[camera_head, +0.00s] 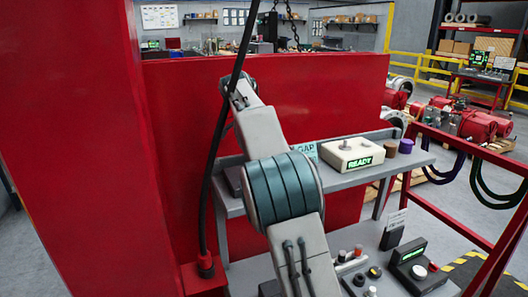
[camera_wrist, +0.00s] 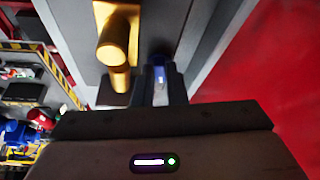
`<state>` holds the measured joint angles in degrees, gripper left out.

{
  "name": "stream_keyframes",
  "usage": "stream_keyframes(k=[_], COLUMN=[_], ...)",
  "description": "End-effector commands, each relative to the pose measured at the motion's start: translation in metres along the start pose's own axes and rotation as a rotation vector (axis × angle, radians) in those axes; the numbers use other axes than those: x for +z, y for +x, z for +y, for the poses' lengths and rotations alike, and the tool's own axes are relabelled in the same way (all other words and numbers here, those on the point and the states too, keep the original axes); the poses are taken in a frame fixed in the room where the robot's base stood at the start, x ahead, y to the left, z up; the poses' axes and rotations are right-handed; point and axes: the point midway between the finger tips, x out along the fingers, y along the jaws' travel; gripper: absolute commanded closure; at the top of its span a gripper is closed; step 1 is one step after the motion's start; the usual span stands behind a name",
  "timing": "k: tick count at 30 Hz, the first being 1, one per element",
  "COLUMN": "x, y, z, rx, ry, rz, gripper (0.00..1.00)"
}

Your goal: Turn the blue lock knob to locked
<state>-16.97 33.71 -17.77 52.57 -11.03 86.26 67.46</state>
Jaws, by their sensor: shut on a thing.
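The blue lock knob (camera_wrist: 158,61) shows in the wrist view just beyond my fingers, mostly covered by them. A small pale mark shows on it; I cannot tell which setting it points to. My gripper (camera_wrist: 160,88) is shut on the knob, its dark fingers on either side of it. In the head view, my arm crosses the middle of the picture, and neither the gripper nor the knob can be made out there.
A gold cylindrical part (camera_wrist: 116,45) stands close left of my fingers in the wrist view. In the head view, a grey shelf (camera_head: 400,162) holds a pale box reading READY (camera_head: 350,155). A lower bench carries several knobs and a control box (camera_head: 417,268). A red panel (camera_head: 280,95) stands behind my arm.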

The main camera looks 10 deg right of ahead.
Motion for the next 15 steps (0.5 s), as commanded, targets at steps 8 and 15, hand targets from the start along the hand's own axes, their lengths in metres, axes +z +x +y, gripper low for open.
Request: stream_keyframes(k=[8, 15], x=[-0.0013, -0.0012], y=[-0.0015, -0.0018], z=[-0.0021, -0.0025], rx=[0.044, 0.059], ry=[0.117, 0.155], rz=[0.003, 0.001], gripper=[1.0, 1.0])
